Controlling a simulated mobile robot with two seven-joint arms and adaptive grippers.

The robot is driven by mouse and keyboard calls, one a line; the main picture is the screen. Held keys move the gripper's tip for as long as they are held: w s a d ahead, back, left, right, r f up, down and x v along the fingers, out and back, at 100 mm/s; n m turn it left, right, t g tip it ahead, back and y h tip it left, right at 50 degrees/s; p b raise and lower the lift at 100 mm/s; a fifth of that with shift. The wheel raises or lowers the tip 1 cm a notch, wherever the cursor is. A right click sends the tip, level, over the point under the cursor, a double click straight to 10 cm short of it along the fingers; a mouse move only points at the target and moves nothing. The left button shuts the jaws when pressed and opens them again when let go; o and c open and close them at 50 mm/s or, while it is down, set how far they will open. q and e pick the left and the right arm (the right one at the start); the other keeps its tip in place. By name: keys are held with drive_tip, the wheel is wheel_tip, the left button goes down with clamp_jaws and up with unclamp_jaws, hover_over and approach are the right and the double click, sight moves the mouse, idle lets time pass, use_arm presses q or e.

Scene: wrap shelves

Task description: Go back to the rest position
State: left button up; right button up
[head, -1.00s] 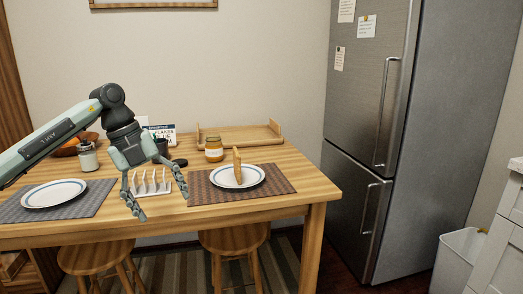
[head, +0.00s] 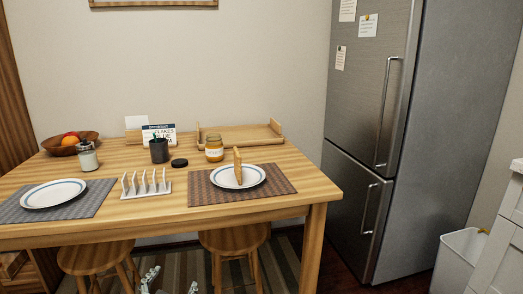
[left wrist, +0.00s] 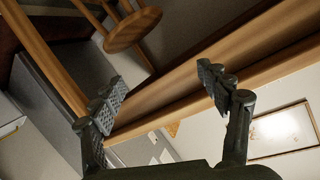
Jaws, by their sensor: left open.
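My left gripper (head: 171,286) shows only as its fingertips at the bottom edge of the head view, in front of the table and below its top. In the left wrist view the left gripper (left wrist: 162,88) is open, with nothing between its fingers. Behind them are the wooden table's edge (left wrist: 190,78) and a stool (left wrist: 134,28). My right gripper is in neither view. The rest of my left arm is out of the head view.
Stools (head: 234,239) stand beneath. A fridge (head: 395,130) stands at right.

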use_arm(q)
drive_tip(key=s+a+f+n+g, duration=0.1)
drive_tip(key=s+f+g, duration=0.4)
drive_tip(key=s+f, duration=0.5)
drive_tip(key=s+a+f+n+g+y, duration=0.1)
drive_tip(key=s+a+f+g, duration=0.3)
drive_tip(key=s+f, duration=0.6)
drive_tip(key=s+n+g, duration=0.1)
drive_tip(key=s+g, duration=0.1)
drive_tip(key=s, duration=0.6)
drive_tip(key=shift+s+g, duration=0.3)
drive_tip(key=shift+s, duration=0.05)
drive_tip(key=shift+a, duration=0.1)
